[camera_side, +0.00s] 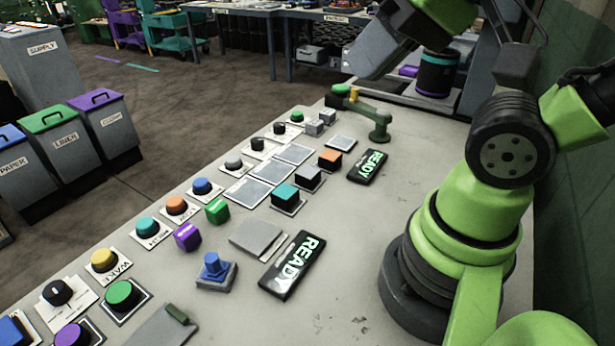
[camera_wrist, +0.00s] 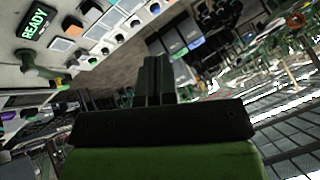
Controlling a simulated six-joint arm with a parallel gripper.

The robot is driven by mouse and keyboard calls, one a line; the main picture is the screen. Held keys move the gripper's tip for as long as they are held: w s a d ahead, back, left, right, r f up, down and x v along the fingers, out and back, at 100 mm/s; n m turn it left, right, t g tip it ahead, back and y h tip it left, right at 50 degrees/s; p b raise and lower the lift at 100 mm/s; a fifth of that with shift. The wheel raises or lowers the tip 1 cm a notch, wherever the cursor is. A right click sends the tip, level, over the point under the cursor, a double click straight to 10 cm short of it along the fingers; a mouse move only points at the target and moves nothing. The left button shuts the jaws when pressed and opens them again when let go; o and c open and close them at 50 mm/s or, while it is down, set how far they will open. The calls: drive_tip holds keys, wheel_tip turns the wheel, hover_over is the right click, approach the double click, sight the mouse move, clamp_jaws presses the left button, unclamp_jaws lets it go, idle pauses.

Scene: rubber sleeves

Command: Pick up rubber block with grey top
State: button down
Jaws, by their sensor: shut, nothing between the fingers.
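A dark block with a grey top (camera_side: 309,178) sits on a pale square on the bench in the side view, between a teal-topped block (camera_side: 285,196) and an orange-topped block (camera_side: 330,158). Its sides are dark. In the wrist view the bench pieces are small and tilted, and I cannot surely pick out the grey-topped one. My gripper (camera_wrist: 158,62) shows in the wrist view with its dark fingers together and nothing between them. It is away from the blocks. Its fingertips are not visible in the side view.
Two READY signs (camera_side: 292,264) (camera_side: 367,167) lie on the bench to the right of the blocks. A green lever fixture (camera_side: 378,122) stands behind them. Several coloured knobs line the left edge, with a green cube (camera_side: 217,211) and purple cube (camera_side: 187,237) nearby. The bench's right side is mostly clear.

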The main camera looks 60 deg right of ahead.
drive_tip(key=c, duration=1.8)
unclamp_jaws()
drive_tip(key=o, duration=1.4)
drive_tip(key=shift+c, duration=0.2)
drive_tip(key=n+g+h, duration=0.2)
drive_tip(key=n+g, duration=0.2)
drive_tip(key=g, duration=0.3)
hover_over(308, 172)
drive_tip(key=f, duration=2.5)
drive_tip(key=shift+s, duration=0.25)
drive_tip(key=shift+w+f, duration=0.15)
drive_tip(key=shift+f, duration=1.35)
drive_tip(key=shift+w+f, duration=0.15)
drive_tip(key=shift+f, duration=1.3)
